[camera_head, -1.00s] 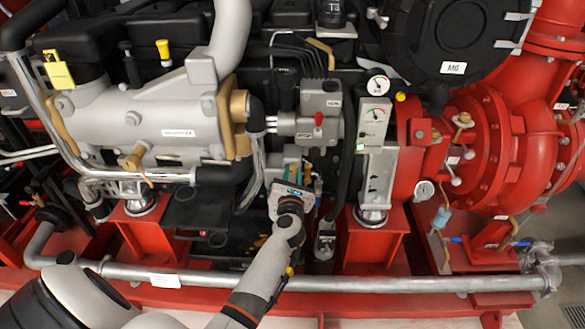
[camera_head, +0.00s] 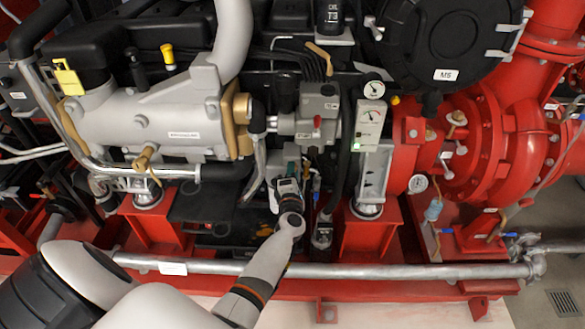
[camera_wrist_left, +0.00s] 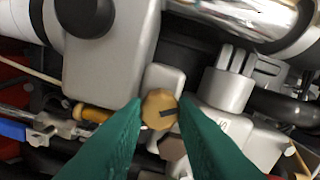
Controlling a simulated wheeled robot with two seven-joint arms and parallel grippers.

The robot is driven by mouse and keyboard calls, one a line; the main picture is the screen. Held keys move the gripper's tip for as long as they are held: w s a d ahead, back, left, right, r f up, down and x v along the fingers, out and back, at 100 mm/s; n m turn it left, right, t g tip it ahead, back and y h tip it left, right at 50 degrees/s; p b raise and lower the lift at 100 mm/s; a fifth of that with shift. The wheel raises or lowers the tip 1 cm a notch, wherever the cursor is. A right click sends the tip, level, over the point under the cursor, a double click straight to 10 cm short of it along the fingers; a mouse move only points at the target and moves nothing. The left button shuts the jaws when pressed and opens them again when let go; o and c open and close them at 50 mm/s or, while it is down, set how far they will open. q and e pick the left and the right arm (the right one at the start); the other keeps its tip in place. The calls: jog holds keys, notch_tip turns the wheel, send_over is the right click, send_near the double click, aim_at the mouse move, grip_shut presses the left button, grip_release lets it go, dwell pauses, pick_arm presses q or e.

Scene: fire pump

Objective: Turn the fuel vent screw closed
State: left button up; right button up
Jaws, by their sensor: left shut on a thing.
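The fuel vent screw (camera_wrist_left: 159,110) is a small brass-coloured head with a dark slot, in the middle of the left wrist view. The two green fingers of my left gripper (camera_wrist_left: 158,118) are on either side of it and shut on it. The slot lies nearly level, tilted slightly. In the head view my left gripper (camera_head: 288,178) reaches up to the grey fuel unit at the engine's lower middle. The screw is hidden there behind the gripper. My right gripper is in neither view.
A grey box with a red knob (camera_head: 317,121) is just above my left gripper. A black hose (camera_head: 341,155) and a gauge panel (camera_head: 369,124) stand to its right. A silver pipe (camera_head: 400,269) runs across the front. A blue-handled valve (camera_wrist_left: 14,130) is at left in the wrist view.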

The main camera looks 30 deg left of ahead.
pick_arm(q)
jog(key=shift+m+p, duration=1.3)
jog(key=shift+m, duration=1.6)
jog(key=shift+f+m, duration=0.15)
jog(key=shift+m, duration=0.15)
jog(key=o, duration=1)
jog(key=p+v, duration=0.4)
jog(key=v, duration=0.8)
jog(key=shift+d, duration=0.1)
